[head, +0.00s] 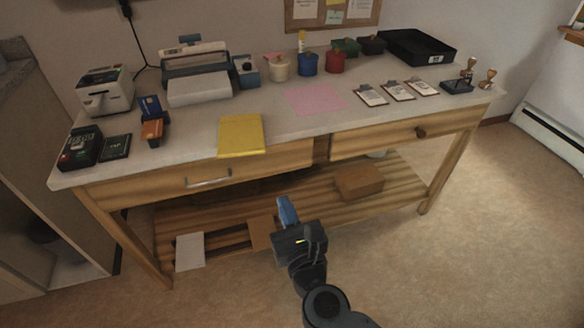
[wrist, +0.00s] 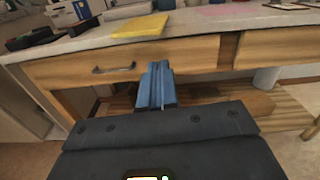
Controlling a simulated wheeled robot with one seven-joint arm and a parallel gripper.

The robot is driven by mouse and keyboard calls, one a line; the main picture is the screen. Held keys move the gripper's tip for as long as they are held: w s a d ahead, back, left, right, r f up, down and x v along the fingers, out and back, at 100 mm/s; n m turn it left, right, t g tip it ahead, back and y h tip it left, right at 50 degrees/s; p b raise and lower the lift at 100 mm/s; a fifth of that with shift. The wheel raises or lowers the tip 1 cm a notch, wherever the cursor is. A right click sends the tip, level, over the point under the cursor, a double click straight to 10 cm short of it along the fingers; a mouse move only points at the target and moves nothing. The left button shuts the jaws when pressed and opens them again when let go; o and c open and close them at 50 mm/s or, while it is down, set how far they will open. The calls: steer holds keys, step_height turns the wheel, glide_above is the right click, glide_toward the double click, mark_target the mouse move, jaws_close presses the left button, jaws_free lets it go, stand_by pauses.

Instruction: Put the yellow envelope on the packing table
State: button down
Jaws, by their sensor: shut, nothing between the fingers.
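The yellow envelope (head: 241,134) lies flat on the packing table (head: 207,120), at its front edge left of the middle. It also shows in the wrist view (wrist: 141,26), on the tabletop above the drawer front. My gripper (head: 286,210) is in front of the table and below the tabletop, apart from the envelope. Its blue fingers (wrist: 157,88) are together and empty in the wrist view.
A pink sheet (head: 313,99) lies right of the envelope. A card reader (head: 79,147) and an orange-and-blue holder (head: 152,130) stand to the left. A printer (head: 197,72), jars and several clipboards sit farther back. A drawer handle (head: 208,180) juts out below the envelope.

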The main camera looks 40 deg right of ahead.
steer(key=w, duration=0.1)
glide_toward(263, 147)
steer(key=shift+m, duration=0.3)
steer(key=x, duration=0.2)
steer(key=f+x, duration=0.1)
steer(key=x, duration=0.2)
steer(key=shift+w+d+p, duration=0.1)
steer(key=shift+w+p, duration=0.05)
steer(key=shift+p, duration=0.2)
steer(key=shift+b+x, duration=0.65)
steer(key=shift+x, duration=2.3)
